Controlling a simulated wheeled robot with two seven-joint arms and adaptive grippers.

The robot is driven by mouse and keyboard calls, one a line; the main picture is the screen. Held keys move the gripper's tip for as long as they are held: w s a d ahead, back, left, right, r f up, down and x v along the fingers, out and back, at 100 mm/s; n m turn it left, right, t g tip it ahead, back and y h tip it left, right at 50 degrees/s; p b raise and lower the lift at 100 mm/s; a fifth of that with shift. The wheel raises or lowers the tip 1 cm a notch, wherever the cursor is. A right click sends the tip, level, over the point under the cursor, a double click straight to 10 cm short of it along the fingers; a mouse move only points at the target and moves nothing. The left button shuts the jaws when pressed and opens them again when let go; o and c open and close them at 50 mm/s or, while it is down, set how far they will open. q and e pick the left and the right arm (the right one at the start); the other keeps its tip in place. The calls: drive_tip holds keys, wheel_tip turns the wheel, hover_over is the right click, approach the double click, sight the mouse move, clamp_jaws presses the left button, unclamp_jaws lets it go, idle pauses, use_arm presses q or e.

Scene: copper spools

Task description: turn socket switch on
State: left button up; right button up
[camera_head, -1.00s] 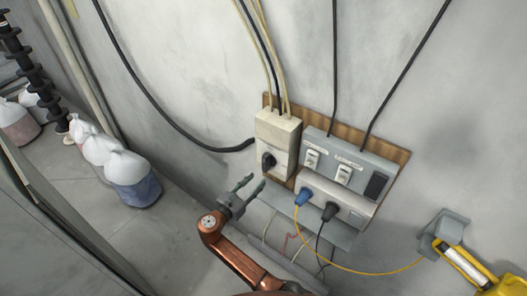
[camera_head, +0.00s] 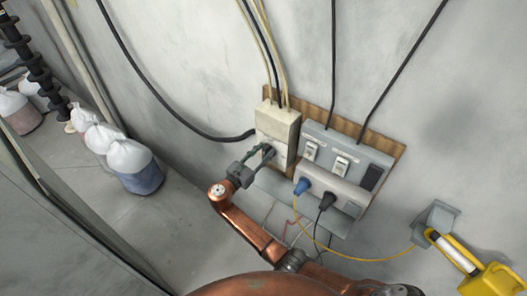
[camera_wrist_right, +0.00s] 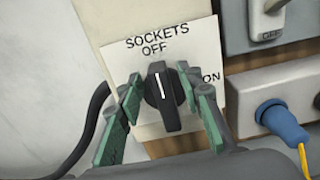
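The sockets switch is a black rotary knob (camera_wrist_right: 162,97) with a white line, on a white plate (camera_wrist_right: 150,60) marked SOCKETS, OFF and ON. Its line points up toward OFF. The plate is on the beige switch box (camera_head: 277,130) on the wall. My right gripper (camera_head: 264,155) reaches the box from the left front. In the right wrist view its green-padded fingers (camera_wrist_right: 160,85) are spread on either side of the knob. The right finger is close to the knob; I cannot tell whether it touches. In the head view the gripper mostly hides the knob. My left gripper is not in view.
A grey socket panel (camera_head: 345,156) with switches is right of the box on a wooden board (camera_head: 396,150). A blue plug (camera_head: 302,186) and a black plug (camera_head: 327,201) sit below. A yellow lamp (camera_head: 490,280) is at lower right. Bags (camera_head: 135,165) stand on the left floor.

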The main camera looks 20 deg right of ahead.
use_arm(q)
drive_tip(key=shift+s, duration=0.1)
use_arm(e)
drive_tip(key=shift+c, duration=0.3)
drive_tip(key=c, duration=0.3)
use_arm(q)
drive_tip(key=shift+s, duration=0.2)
use_arm(e)
clamp_jaws()
